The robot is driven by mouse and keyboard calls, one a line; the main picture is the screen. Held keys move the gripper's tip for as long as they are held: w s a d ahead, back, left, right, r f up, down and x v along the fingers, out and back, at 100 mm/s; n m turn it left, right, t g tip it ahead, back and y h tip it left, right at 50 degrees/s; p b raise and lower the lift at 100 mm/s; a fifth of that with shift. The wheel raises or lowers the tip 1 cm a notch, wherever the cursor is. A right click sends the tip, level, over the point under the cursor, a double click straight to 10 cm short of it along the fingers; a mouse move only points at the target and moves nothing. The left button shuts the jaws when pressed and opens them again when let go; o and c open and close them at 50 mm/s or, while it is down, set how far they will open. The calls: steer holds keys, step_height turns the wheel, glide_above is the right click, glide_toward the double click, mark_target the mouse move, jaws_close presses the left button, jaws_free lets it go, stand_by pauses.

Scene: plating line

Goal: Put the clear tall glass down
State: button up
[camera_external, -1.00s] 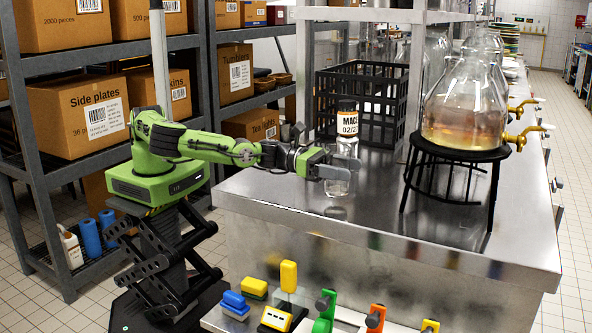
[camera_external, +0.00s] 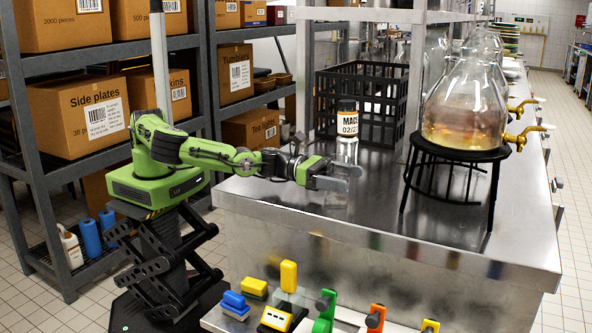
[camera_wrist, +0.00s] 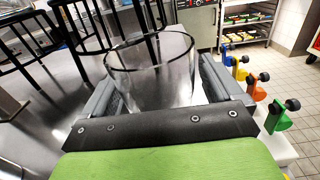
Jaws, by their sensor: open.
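The clear tall glass (camera_wrist: 152,78) shows in the wrist view, with its round rim toward the camera and its body between the two grey fingers of my gripper (camera_external: 343,177). My gripper is open, with one finger on each side of the glass. In the external view my gripper is low over the near part of the steel counter (camera_external: 400,222). The glass is too faint there to make out clearly. Its base is hidden in the wrist view, so I cannot tell whether it touches the counter.
A labelled jar (camera_external: 347,121) stands behind my gripper, before a black crate (camera_external: 385,90). A large glass dispenser (camera_external: 464,110) sits on a black stand (camera_external: 455,153) to the right. Coloured handled tools (camera_external: 375,318) are below the counter's front edge. Counter front is mostly clear.

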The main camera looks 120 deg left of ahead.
steer(key=s+b, duration=0.1)
steer(key=s, duration=1.1)
steer(key=shift+r, duration=0.1)
